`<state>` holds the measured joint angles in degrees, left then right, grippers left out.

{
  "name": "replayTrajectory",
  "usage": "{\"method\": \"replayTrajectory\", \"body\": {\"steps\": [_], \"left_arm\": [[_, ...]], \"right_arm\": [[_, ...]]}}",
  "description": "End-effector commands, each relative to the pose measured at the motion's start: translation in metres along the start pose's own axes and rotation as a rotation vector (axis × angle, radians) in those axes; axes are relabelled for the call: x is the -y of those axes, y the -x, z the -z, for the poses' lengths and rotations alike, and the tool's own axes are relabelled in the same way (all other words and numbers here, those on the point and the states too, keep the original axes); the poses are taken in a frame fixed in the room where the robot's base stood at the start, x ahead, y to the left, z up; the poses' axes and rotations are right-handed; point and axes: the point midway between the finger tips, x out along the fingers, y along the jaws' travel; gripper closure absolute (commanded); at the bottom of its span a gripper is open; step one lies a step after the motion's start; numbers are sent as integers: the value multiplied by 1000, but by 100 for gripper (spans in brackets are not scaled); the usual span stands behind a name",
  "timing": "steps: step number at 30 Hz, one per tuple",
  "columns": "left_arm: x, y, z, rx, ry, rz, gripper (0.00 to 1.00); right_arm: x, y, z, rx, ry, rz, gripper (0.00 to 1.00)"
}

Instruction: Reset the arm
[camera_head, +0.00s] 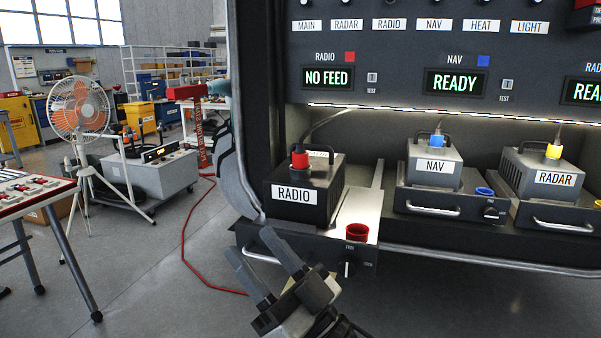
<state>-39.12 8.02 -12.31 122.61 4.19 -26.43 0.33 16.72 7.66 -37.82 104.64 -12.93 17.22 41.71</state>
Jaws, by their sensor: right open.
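My right gripper (250,243) is at the bottom centre, its two fingers apart and pointing up and to the left. It overlaps the front handle of the radio tray (310,247) in the picture; I cannot tell if they touch. No object shows between the fingers. The black RADIO box (310,207) sits on this tray, with a red plug and cable on top. A red cap (357,232) and a dark knob (348,269) are at the tray's front right. My left gripper is not in view.
The rack holds a NAV box (433,181) and a RADAR box (540,192) to the right. The radio display (328,77) reads NO FEED; the nav display (454,83) reads READY. A table (38,205), a fan (80,107) and a grey cart (160,175) stand left.

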Motion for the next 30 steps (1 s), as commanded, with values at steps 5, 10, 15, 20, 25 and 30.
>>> {"method": "replayTrajectory", "body": {"steps": [5, 10, 15, 20, 25, 30], "left_arm": [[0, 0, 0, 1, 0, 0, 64], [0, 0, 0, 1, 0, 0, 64], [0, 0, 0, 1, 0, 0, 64], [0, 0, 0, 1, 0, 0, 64], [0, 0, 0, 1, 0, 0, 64], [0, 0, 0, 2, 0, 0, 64]], "right_arm": [[-50, 116, -62, 297, 14, -412, 51], [-54, 238, -102, 637, 23, -651, 51], [-31, 335, -117, 931, 14, -758, 51], [-14, 380, -119, 1078, 3, -784, 51], [-10, 390, -119, 1111, 0, -787, 51], [-10, 389, -119, 1109, 0, -786, 51]]}}
